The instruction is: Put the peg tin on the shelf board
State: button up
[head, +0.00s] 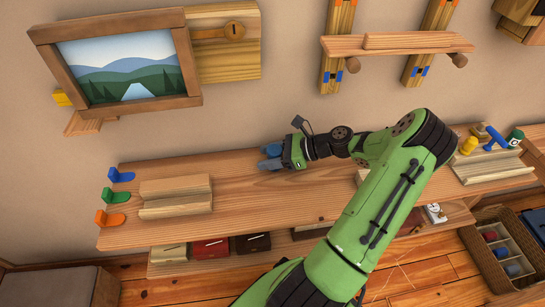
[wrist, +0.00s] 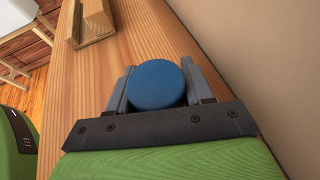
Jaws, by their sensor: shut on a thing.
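The peg tin, a round blue tin, shows in the wrist view (wrist: 157,84) between the two grey fingers of my gripper (wrist: 158,90). In the head view only a bit of the blue tin (head: 272,149) shows at my gripper (head: 271,158). My gripper is shut on it, over the back of the long wooden counter (head: 250,194) near the wall. I cannot tell whether the tin touches the counter. The shelf board (head: 400,43) is on the wall at upper right, on two upright brackets with blue marks; a narrow wooden strip lies along it.
A framed landscape picture (head: 130,68) hangs at upper left. A grooved wooden block (head: 175,197) and blue, green and orange hooks (head: 115,197) are on the counter's left. Another grooved block (head: 490,168) with coloured pieces is at right. A wicker basket (head: 490,235) stands below right.

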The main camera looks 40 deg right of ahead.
notch_tip(320, 180, up, 10)
jog(key=p, duration=0.5)
